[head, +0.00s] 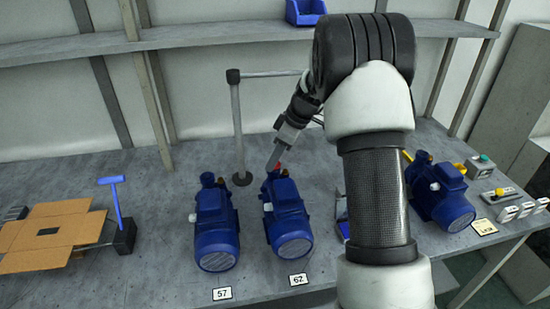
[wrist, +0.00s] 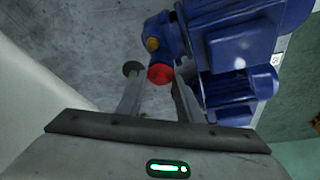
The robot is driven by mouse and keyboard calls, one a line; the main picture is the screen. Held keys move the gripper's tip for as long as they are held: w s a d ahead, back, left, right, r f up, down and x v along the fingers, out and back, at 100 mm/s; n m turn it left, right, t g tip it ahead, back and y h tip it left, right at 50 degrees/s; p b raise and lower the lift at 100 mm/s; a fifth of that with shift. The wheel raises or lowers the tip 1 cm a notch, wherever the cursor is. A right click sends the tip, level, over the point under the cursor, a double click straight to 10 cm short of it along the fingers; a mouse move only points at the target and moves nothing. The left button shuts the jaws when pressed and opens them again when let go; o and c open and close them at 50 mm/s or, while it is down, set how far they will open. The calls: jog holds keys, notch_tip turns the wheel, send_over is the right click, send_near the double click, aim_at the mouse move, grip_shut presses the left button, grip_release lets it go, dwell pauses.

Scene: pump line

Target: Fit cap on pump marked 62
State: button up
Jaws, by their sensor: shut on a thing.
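The pump marked 62 (head: 287,215) is a blue motor pump standing on the grey bench, with its number card (head: 298,279) in front of it. It also shows in the wrist view (wrist: 235,50). My gripper (head: 274,164) is at the pump's far upper end, angled down. A red cap (wrist: 160,73) is between my fingertips (wrist: 158,90) in the wrist view, and my gripper is shut on it. The cap is right against the pump's blue port end. I cannot tell whether it is seated or just touching. An orange-yellow plug (wrist: 152,44) is on the pump beside the cap.
The pump marked 57 (head: 215,228) stands close on the left. A grey post (head: 238,130) with a crossbar rises behind both pumps. A third blue pump (head: 440,195) and switch boxes (head: 480,167) are on the right.

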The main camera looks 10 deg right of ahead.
jog(key=shift+f+b, duration=0.35)
jog(key=o, duration=1.1)
jog(key=shift+c, duration=0.2)
jog(key=shift+r, duration=0.1)
jog(key=p+v, duration=0.1)
jog(key=v, duration=0.4)
jog(key=shift+d+r+p, duration=0.1)
jog(key=shift+r+p, duration=0.3)
jog(key=v, duration=1.7)
jog(key=shift+r+p, duration=0.3)
jog(key=shift+p, duration=0.15)
